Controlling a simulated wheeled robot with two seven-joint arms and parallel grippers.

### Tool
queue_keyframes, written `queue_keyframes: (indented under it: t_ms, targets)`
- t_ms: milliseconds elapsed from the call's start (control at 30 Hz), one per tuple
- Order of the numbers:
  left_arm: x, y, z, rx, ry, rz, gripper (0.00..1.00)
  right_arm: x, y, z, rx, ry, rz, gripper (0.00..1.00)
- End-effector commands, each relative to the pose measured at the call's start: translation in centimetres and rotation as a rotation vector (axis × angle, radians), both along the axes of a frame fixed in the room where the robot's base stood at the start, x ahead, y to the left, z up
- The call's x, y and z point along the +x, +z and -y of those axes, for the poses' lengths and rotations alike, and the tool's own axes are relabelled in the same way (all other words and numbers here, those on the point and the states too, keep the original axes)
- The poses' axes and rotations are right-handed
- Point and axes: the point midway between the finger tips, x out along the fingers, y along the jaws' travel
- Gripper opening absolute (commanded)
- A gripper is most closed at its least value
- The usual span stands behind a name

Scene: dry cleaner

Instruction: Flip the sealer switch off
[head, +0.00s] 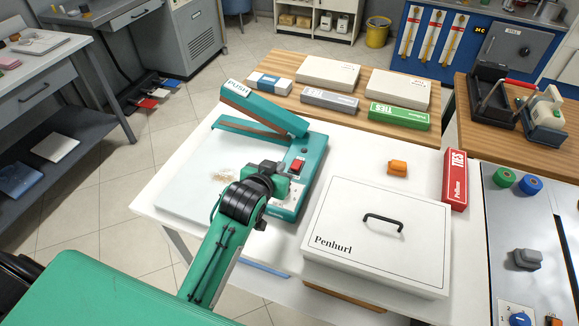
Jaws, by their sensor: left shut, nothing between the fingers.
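The teal sealer (312,180) stands on the white table, its long lever marked PUSH (262,110) raised toward the upper left. A red switch (297,166) sits on top of its body, with a dark round knob (304,150) just behind it. My left gripper (283,172) is shut and empty, over the sealer's body just left of the red switch. I cannot tell whether its fingertips touch the switch, nor which way the switch is set. My right gripper is not in view.
A white Penhurl box (380,215) with a black handle stands right of the sealer. A red TIES box (455,180) and an orange item (398,167) are behind it. Several boxes line the wooden table (275,63) at the back.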

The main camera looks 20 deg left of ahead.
Motion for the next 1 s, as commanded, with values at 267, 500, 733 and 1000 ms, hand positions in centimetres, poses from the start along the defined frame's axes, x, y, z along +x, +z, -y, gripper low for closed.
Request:
queue_keyframes:
  t_ms: [267,500,733,1000]
  targets:
    - [2.9,-1.2,0.1,0.0,0.0,-0.001,0.0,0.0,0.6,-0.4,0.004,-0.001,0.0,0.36]
    - [6.9,-3.1,0.2,0.001,0.0,-0.003,0.0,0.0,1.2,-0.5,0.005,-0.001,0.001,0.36]
    - [8.7,-5.6,0.3,0.0,0.0,-0.006,0.0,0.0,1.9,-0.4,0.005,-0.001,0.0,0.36]
    - [8.2,-8.0,0.3,0.0,0.0,-0.002,0.0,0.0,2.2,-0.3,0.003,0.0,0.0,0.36]
